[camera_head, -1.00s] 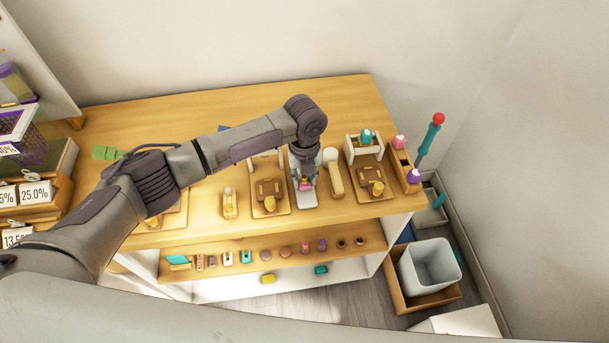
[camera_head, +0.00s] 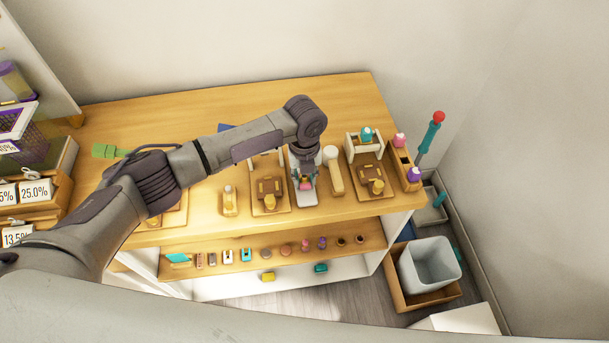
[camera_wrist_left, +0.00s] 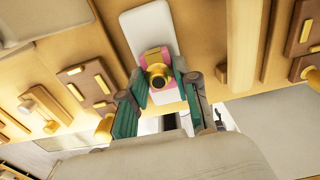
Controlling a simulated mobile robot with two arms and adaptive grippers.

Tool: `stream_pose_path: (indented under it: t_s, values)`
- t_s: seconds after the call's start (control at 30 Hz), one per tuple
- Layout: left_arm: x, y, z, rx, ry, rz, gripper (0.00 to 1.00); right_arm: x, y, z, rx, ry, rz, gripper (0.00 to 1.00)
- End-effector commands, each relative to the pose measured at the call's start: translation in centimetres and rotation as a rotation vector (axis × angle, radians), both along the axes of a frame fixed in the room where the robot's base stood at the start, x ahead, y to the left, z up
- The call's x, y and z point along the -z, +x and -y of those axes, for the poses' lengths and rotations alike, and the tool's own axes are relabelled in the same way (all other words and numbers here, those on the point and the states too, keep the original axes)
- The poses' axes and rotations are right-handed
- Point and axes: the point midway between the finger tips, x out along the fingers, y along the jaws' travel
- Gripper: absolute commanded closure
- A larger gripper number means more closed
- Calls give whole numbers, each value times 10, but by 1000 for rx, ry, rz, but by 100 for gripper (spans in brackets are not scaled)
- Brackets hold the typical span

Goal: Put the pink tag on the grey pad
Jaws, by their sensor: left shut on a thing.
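My left gripper (camera_head: 304,180) points down over the counter and is shut on the pink tag (camera_wrist_left: 155,58). In the left wrist view its teal-lined fingers (camera_wrist_left: 158,88) sit on both sides of the tag, which has a gold round part on it. The tag also shows as a small pink spot in the head view (camera_head: 304,185). The light grey pad (camera_head: 307,198) lies under the tag and gripper; it shows in the left wrist view as a pale rounded plate (camera_wrist_left: 136,22). I cannot tell whether the tag touches the pad. My right gripper is not in view.
Brown stands with gold parts flank the pad on the left (camera_head: 270,204) and right (camera_head: 375,190). A white-topped wooden post (camera_head: 333,172) stands close on its right. A shelf below (camera_head: 215,263) holds several small items.

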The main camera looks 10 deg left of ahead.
Motion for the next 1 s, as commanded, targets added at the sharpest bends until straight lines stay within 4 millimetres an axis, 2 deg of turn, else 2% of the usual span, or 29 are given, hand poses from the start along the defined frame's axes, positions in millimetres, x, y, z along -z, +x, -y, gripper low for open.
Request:
stream_pose_path:
  t_s: [0.63, 0.67, 0.8, 0.83, 1.0]
  values:
    - [4, 0, 0, 1, -1, 0, 94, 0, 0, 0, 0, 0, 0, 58]
    - [4, 0, 0, 1, 0, 0, 66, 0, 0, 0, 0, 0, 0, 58]
    - [4, 0, 0, 1, 0, 0, 43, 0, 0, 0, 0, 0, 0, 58]
    - [4, 0, 0, 1, 0, 0, 40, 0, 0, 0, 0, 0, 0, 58]
    - [4, 0, 0, 1, 0, 0, 40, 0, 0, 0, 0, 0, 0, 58]
